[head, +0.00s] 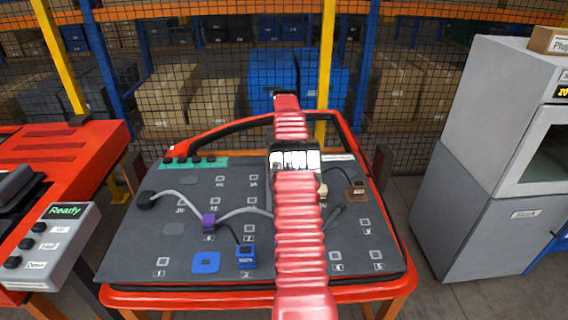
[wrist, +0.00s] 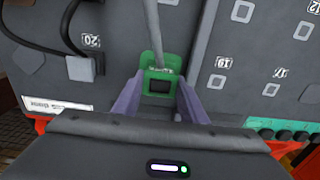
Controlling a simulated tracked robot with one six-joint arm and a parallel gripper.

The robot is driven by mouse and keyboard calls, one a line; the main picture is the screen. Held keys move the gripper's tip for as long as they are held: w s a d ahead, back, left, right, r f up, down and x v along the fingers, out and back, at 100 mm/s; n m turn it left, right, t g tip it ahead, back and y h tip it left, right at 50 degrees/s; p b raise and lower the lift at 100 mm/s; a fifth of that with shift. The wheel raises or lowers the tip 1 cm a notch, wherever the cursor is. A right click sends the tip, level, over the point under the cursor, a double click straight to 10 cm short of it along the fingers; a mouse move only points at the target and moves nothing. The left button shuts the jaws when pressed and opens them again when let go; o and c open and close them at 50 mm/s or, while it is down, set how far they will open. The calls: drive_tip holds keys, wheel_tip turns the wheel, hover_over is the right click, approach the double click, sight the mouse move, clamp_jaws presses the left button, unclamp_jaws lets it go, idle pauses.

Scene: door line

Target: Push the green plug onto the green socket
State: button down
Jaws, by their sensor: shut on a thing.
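In the wrist view my gripper (wrist: 158,88) has its two pale purple fingers closed on the sides of the green plug (wrist: 160,83), a green block with a dark rectangular face. A grey cable runs up from the plug. A rounded green plate (wrist: 147,60), which looks like the green socket, shows just beyond the plug, partly covered by plug and cable. The plug is at or over this plate; I cannot tell whether it is seated. In the head view my red ribbed arm hides the gripper, plug and socket.
The dark board (head: 140,245) has a red frame. It carries a blue plug (head: 246,256), a blue pad (head: 206,262), a purple clip (head: 208,222) on the grey cable and a brown plug (head: 357,188). A grey cabinet (head: 480,190) stands right; a Ready box (head: 50,245) stands left.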

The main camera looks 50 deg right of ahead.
drive_tip(key=shift+f, duration=0.6)
idle(0.4)
drive_tip(key=c, duration=1)
unclamp_jaws()
